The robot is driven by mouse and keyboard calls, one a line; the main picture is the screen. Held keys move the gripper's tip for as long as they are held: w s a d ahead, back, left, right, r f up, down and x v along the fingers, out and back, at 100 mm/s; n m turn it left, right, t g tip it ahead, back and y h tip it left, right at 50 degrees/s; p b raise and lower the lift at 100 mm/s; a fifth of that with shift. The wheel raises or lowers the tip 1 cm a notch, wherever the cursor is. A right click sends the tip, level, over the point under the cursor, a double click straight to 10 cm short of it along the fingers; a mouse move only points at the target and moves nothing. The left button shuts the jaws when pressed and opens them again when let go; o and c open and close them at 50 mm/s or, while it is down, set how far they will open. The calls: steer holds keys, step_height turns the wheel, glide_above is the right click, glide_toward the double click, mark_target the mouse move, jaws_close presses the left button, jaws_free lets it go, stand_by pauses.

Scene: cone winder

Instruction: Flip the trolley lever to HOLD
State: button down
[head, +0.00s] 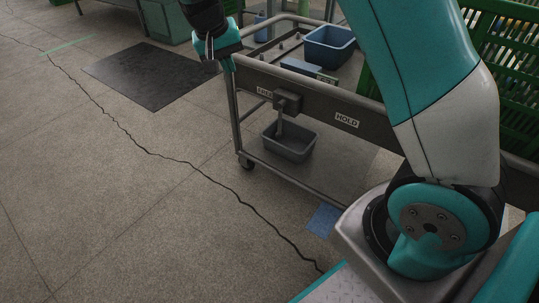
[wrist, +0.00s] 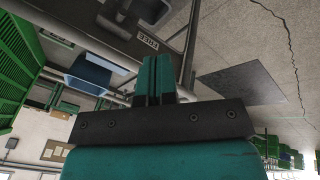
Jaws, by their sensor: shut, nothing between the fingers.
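The trolley lever (head: 279,130) hangs from a dark pivot block (head: 288,102) on the trolley's front rail. It points down and leans slightly left, on the side of the FREE label (head: 265,91). The HOLD label (head: 347,120) is to the right of the block. My gripper (head: 213,64) is above the trolley's left corner, left of the lever and apart from it. In the wrist view my gripper's fingers (wrist: 155,75) are together and empty, with the FREE label (wrist: 148,38) behind them, upside down.
The trolley (head: 232,115) has a grey bin (head: 290,148) on its lower shelf, below the lever, and a blue bin (head: 329,45) on top. Green crates (head: 508,60) stand at the right. A dark mat (head: 150,75) lies on the floor at left. Floor left of the trolley is clear.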

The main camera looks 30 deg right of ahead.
mark_target(280, 122)
steer(key=w+d+f+m+h+b, duration=0.1)
steer(key=f+b, duration=0.4)
steer(key=f, duration=0.5)
steer(key=w+d+f+m+g+h+b, duration=0.1)
steer(key=w+d+f+m+b, duration=0.3)
steer(key=f, duration=0.6)
steer(key=shift+h+b, duration=0.5)
steer(key=shift+b, duration=0.1)
steer(key=shift+w+d, duration=0.1)
steer(key=s+d+f+b, duration=0.2)
steer(key=d+f+b, duration=0.6)
steer(key=f+b, duration=0.1)
steer(key=shift+s+d+f, duration=0.15)
steer(key=shift+s+f, duration=0.05)
steer(key=shift+s, duration=0.15)
steer(key=shift+s+r+p, duration=0.1)
steer(key=shift+s+p, duration=0.05)
steer(key=shift+p, duration=0.15)
